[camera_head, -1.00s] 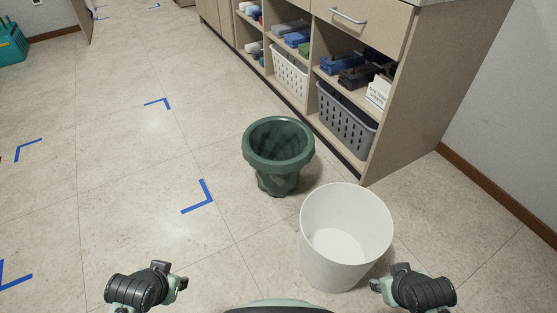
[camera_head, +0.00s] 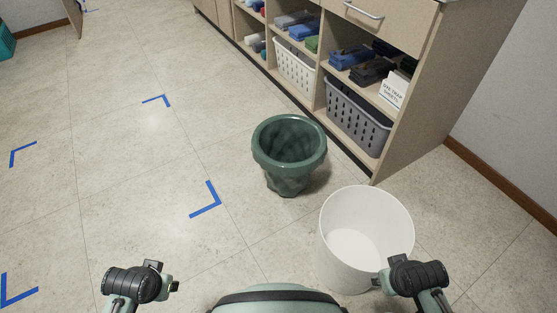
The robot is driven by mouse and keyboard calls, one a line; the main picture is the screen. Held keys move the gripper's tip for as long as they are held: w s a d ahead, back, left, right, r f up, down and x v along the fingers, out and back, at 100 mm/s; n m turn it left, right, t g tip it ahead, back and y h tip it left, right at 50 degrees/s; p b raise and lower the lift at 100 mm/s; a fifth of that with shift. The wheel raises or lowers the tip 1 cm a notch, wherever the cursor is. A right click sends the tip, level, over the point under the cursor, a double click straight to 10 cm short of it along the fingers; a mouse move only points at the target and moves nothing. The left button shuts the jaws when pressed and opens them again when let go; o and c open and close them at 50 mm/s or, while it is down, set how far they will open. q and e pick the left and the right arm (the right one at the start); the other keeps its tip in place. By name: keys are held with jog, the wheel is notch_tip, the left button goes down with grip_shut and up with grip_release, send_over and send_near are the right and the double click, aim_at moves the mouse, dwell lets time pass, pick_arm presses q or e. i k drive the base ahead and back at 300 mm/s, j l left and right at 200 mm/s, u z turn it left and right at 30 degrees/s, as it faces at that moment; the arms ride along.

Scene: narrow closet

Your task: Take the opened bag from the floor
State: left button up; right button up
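A dark green bag (camera_head: 289,180) stands upright on the floor near the middle of the head view. Its wide round mouth is open with a thick rolled rim, its lower side is crumpled, and it looks empty. My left gripper (camera_head: 160,281) is at the lower left, well apart from the bag. My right gripper (camera_head: 390,276) is at the lower right and overlaps the edge of a white bin in the picture; I cannot tell whether they touch. Both are seen from behind and above, and their fingers are too small or hidden to read.
The open white bin (camera_head: 345,262) stands on the floor in front and right of the bag. A wooden shelf unit (camera_head: 440,110) with a grey basket (camera_head: 357,122) and a white basket (camera_head: 295,64) is behind. Blue tape corners (camera_head: 208,200) mark the clear floor at left.

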aim_at(289, 148)
jog(key=i+j, duration=0.2)
jog(key=j, duration=0.15)
jog(key=i+j, duration=0.45)
jog(key=j, duration=0.3)
jog(key=i+j+z, duration=0.1)
jog(key=j, duration=0.25)
jog(key=i+j, duration=0.55)
jog(key=j, duration=0.2)
